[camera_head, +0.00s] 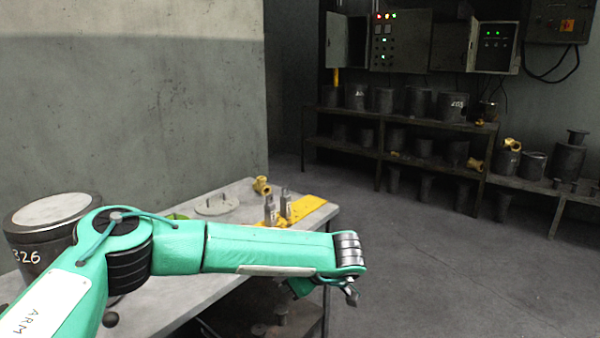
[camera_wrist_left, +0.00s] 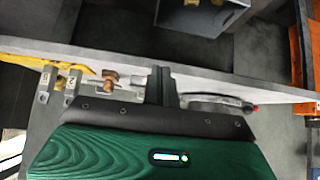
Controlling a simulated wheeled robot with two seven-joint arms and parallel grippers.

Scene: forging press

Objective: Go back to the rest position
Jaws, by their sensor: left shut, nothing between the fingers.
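My green left arm comes in from the left in the head view and stretches across the front of the table (camera_head: 178,285). Its wrist is beyond the table's right edge, with my left gripper (camera_head: 350,293) small, dark and partly hidden below it. In the left wrist view the dark fingers of my left gripper (camera_wrist_left: 161,84) are together with nothing between them. My right gripper is in neither view.
On the table are a yellow fitting (camera_head: 261,186), a pale plate (camera_head: 216,205) and small metal blocks (camera_head: 270,211) by a yellow strip (camera_head: 308,206). A drum (camera_head: 45,240) stands left. Shelves (camera_head: 345,148) line the back. The floor (camera_head: 450,270) right is clear.

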